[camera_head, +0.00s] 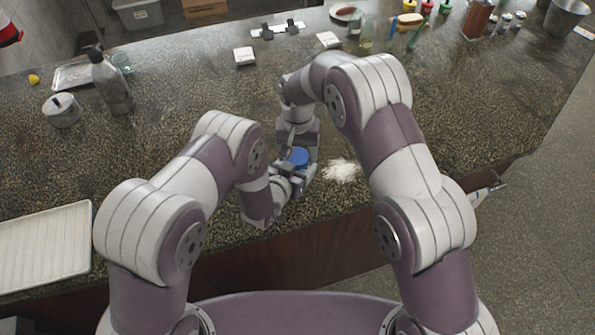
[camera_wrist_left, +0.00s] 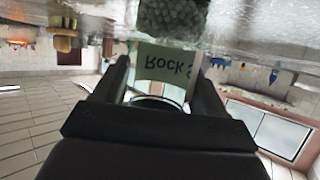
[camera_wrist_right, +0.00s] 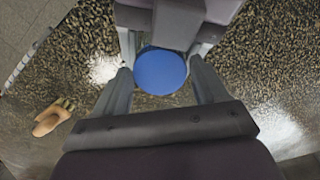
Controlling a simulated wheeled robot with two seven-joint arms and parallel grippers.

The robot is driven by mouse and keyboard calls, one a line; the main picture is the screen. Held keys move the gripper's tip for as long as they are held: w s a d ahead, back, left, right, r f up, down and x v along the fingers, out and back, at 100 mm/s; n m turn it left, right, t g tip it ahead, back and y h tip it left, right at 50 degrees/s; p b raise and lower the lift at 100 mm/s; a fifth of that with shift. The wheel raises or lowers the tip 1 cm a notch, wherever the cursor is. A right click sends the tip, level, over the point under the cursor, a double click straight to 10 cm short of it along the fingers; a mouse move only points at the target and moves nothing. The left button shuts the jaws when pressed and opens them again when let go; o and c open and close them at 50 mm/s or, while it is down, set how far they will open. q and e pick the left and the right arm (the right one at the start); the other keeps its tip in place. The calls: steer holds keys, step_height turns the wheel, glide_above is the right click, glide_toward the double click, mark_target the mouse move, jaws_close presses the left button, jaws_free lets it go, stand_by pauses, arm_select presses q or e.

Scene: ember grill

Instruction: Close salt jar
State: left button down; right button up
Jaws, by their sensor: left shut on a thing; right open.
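The salt jar has clear walls, grey grains and a label reading "Rock S…" (camera_wrist_left: 165,65). The label is upside down in the left wrist view. My left gripper (camera_head: 287,176) is shut on the jar near the counter's front edge; its fingers flank the label in the left wrist view (camera_wrist_left: 163,92). A round blue lid (camera_wrist_right: 160,72) is seen from above in the right wrist view, and also in the head view (camera_head: 298,157). My right gripper (camera_wrist_right: 160,85) is open above, with a finger on each side of the lid. Whether the lid is fully seated is hidden.
A white salt pile (camera_head: 342,169) lies on the speckled counter (camera_head: 190,110) right of the jar. A bottle (camera_head: 110,82), a lidded pot (camera_head: 61,110) and a white ribbed tray (camera_head: 45,247) stand at the left. Small white boxes (camera_head: 244,56) stand behind. The middle left is clear.

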steer(key=shift+f, duration=0.1)
steer(key=c, duration=0.9)
steer(key=o, duration=1.2)
steer(key=shift+o, duration=0.2)
step_height(320, 180, up, 8)
steer(key=shift+f, duration=0.2)
arm_select(q)
jaws_free()
